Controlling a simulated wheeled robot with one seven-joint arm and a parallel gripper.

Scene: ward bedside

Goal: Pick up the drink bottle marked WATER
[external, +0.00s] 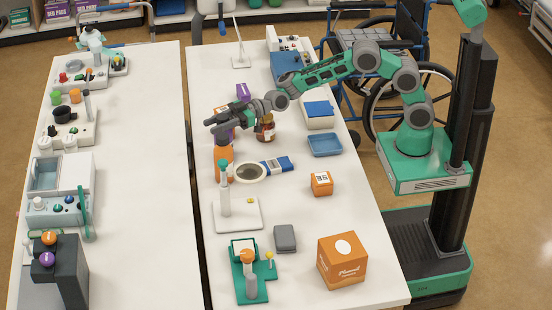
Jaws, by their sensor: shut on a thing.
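My gripper (214,123) is over the right-hand table, reaching in from the right. It is shut at the top of an orange bottle (223,162), which is upright below the jaws. The jaws cover the bottle's top. I cannot read any marking on it, so I cannot tell if it says WATER. I cannot tell whether its base touches the table. A purple bottle or carton (243,92) stands behind the gripper, partly hidden. A dark brown jar (266,131) stands to the right, below my wrist.
A round white dish (250,172) and a blue-and-white pack (278,165) lie right of the orange bottle. A pump stand (240,214) is in front. A blue tray (325,145) and small orange box (321,184) are further right. A gap separates the two tables.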

